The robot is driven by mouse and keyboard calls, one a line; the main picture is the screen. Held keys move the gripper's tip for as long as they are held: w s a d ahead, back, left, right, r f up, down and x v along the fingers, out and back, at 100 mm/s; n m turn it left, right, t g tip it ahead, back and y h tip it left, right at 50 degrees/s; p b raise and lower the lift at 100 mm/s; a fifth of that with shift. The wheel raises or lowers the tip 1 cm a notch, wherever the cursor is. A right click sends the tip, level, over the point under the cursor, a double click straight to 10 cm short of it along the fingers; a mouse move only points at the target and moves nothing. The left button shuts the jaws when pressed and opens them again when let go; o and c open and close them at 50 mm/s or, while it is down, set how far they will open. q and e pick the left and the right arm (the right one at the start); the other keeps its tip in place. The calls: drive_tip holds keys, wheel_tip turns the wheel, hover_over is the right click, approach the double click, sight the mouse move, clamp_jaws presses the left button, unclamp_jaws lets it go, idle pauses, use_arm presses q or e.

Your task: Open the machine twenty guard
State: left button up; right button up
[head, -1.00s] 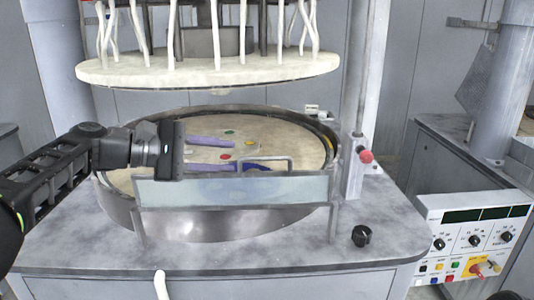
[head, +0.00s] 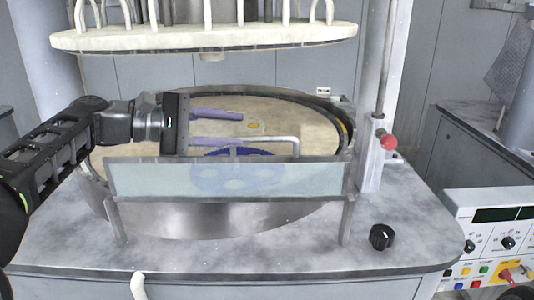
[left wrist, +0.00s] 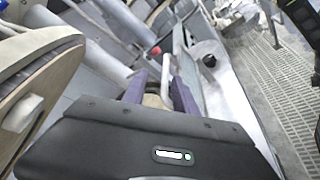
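The guard (head: 135,178) is a clear, pale panel in a metal frame, upright at the front of the round polishing basin (head: 230,222). Its metal bar handle (head: 296,147) rises behind the top edge, and a blue shape shows through the panel. My left gripper (head: 243,128) is over the basin, just behind the guard, pointing right. Its two purple fingers are apart with nothing clasped between them. In the left wrist view the fingers (left wrist: 158,92) are spread, with a pale bar (left wrist: 166,75) between or beyond them; contact cannot be told. My right gripper is out of view.
A thick pale upper disc (head: 205,38) with white hoses hangs above the basin. A column with a red knob (head: 389,142) stands at right. A black knob (head: 382,237) is on the worktop, and a control panel (head: 490,235) is at lower right.

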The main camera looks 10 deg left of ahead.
sight(257, 139)
use_arm(q)
drive_tip(key=shift+f+b, duration=0.5)
drive_tip(key=shift+f, duration=0.3)
drive_tip(key=p+x, duration=0.1)
drive_tip(key=x, duration=0.6)
drive_tip(key=shift+w+d, duration=0.2)
drive_tip(key=shift+d, duration=0.15)
drive_tip(key=shift+c, duration=0.5)
clamp_jaws()
idle(0.4)
